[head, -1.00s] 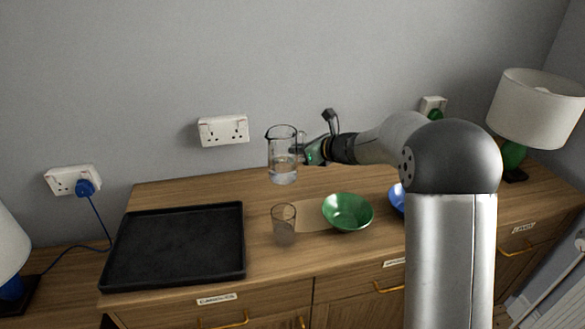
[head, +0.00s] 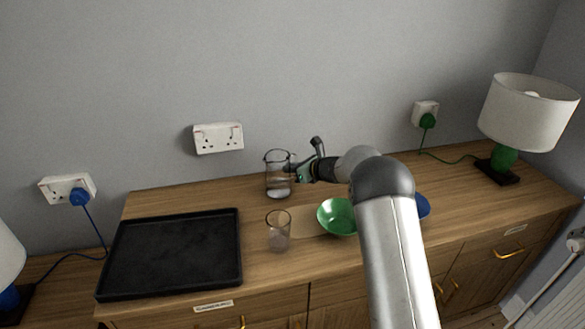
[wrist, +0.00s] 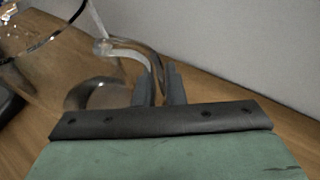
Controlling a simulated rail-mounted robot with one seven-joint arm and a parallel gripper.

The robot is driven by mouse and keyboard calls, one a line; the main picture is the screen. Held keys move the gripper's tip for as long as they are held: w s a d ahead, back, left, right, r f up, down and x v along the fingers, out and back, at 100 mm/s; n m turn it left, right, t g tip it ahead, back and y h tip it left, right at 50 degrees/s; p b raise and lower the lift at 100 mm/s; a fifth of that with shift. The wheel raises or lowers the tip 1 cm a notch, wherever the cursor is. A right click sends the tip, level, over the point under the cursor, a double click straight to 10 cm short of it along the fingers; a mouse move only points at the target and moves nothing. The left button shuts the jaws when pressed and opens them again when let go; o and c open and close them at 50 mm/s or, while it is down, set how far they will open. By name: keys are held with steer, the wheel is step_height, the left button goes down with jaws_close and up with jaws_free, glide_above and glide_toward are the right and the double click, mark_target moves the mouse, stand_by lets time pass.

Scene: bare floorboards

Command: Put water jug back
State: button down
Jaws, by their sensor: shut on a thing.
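The clear glass water jug (head: 277,177) is upright near the back of the wooden sideboard, with some water in its bottom. From these views I cannot tell whether its base touches the wood. My gripper (head: 296,173) reaches in from the right and is shut on the jug's handle. In the wrist view the handle (wrist: 128,50) runs between the two dark fingers of my gripper (wrist: 159,85), and part of the jug's rim (wrist: 45,42) shows at the upper left.
A glass tumbler (head: 278,236) stands in front of the jug. A green bowl (head: 337,217) and a partly hidden blue bowl (head: 423,207) are to the right. A black tray (head: 172,254) lies at the left. A lamp (head: 527,112) stands at the far right. The wall is close behind.

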steer(key=shift+r, duration=0.15)
steer(key=shift+f, duration=0.25)
steer(key=c, duration=1.5)
jaws_free()
